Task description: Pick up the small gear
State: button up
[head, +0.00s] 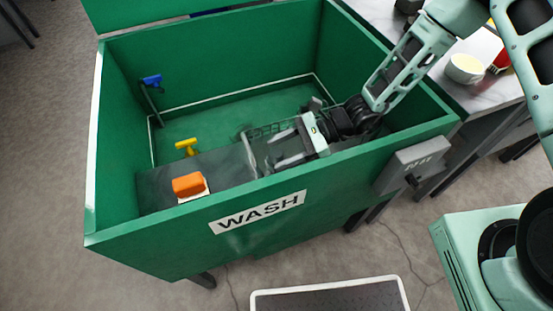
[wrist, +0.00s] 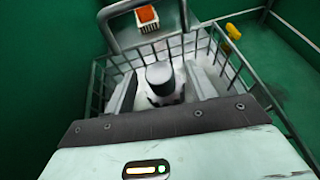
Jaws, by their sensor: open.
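The small gear appears to be the grey round-topped piece (wrist: 160,76) inside a wire basket (wrist: 94,98) in the wrist view. Its teeth cannot be made out. My gripper (wrist: 161,84) is open, with one finger on each side of this piece. Contact between the fingers and the piece cannot be told. In the head view my gripper (head: 276,150) reaches down into the green wash tub (head: 218,50), over the basket (head: 270,130). The piece cannot be made out in the head view.
A brush with an orange top (head: 188,184) lies on the grey ledge (head: 155,187), left of the basket. The tub's front wall stands close to my arm. The tub floor behind the basket looks clear.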

jog(key=shift+x, duration=0.75)
grip_shut()
jog(key=shift+r, duration=0.1)
